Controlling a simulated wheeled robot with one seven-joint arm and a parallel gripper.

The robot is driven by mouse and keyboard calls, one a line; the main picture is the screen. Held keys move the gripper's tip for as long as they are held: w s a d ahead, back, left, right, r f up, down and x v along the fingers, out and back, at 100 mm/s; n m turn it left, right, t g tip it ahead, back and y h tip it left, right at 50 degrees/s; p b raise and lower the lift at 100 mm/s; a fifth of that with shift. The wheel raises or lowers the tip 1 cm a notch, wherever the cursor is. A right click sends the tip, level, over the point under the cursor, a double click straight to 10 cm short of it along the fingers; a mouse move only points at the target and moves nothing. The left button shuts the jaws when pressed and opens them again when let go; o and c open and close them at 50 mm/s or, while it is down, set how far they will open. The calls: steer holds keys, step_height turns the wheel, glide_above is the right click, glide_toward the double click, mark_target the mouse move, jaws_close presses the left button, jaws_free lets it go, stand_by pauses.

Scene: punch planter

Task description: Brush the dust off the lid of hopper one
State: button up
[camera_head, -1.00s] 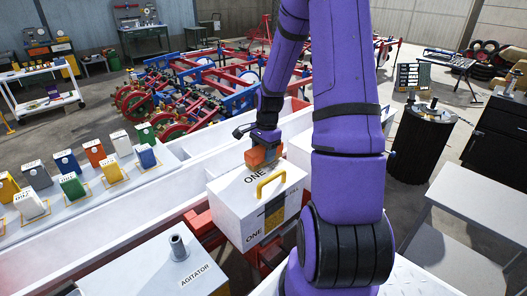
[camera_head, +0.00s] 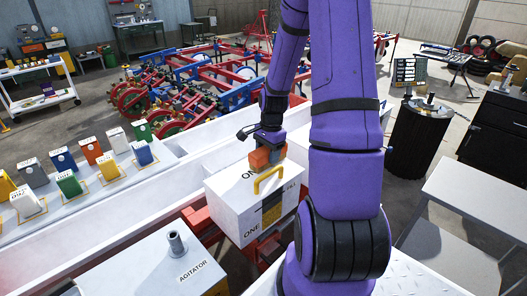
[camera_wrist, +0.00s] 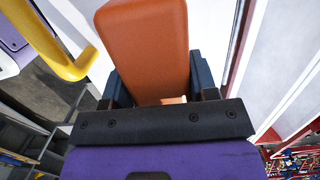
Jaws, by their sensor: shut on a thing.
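Hopper one (camera_head: 232,212) is a white box marked ONE. Its white lid (camera_head: 228,181) carries a yellow handle (camera_head: 270,183), which also shows close at the left of the wrist view (camera_wrist: 62,58). My gripper (camera_head: 267,148) is over the far part of the lid, behind the handle. It is shut on an orange block-shaped thing (camera_wrist: 146,42), which looks like the brush; it also shows in the head view (camera_head: 262,159). The brush's underside is hidden, so I cannot tell whether it touches the lid. No dust can be made out.
A white box marked AGITATOR (camera_head: 150,265) with a grey post stands at the front left. White troughs run behind. Several coloured boxes (camera_head: 70,184) stand on a white surface at left. A white table (camera_head: 480,205) is at right.

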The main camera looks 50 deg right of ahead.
mark_target(284, 165)
steer(key=shift+s+a+f, duration=0.1)
steer(key=shift+s+f, duration=0.05)
steer(key=shift+s, duration=0.9)
steer(key=shift+s+a+f, duration=0.1)
steer(key=shift+s, duration=0.9)
steer(key=shift+s+d+r, duration=0.1)
steer(key=shift+s+d, duration=0.2)
steer(key=shift+d, duration=0.55)
steer(key=shift+w+d, duration=0.1)
steer(key=shift+d, duration=0.05)
steer(key=shift+c, duration=0.3)
steer(key=shift+w+d, duration=0.2)
steer(key=shift+w, duration=3.7)
steer(key=shift+s+d, duration=0.1)
steer(key=shift+d, duration=0.8)
steer(key=shift+s+a, duration=0.1)
steer(key=shift+s, duration=2.5)
steer(key=shift+s+a, duration=0.15)
steer(key=shift+s, duration=1.05)
steer(key=shift+c, duration=0.4)
